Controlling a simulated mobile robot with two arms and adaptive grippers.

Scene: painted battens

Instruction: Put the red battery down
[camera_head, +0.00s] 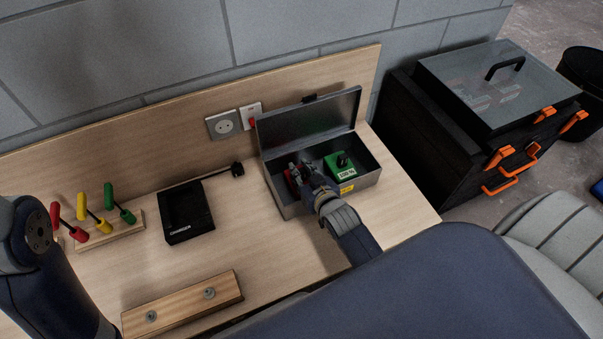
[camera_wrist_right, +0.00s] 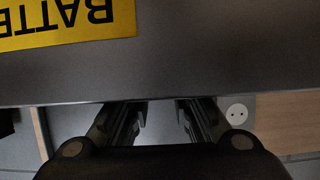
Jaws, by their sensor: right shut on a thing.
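The red battery (camera_head: 291,180) is inside the left part of an open grey metal box (camera_head: 295,211), mostly hidden by my right gripper (camera_head: 302,171). That gripper reaches down into the box and is shut on the red battery. Whether the battery touches the box floor I cannot tell. In the right wrist view the fingers (camera_wrist_right: 160,118) show partly behind the box wall (camera_wrist_right: 220,70), and the battery is not visible. My left arm is at the left edge of the head view; its gripper is out of view.
A green battery (camera_head: 340,165) stands in the box's right part. The raised lid (camera_head: 310,122) is behind. A black charger (camera_head: 187,212) lies left of the box, near screwdrivers in a wooden rack (camera_head: 108,236). A wooden batten (camera_head: 182,305) lies in front. A black toolbox (camera_head: 490,90) stands at right.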

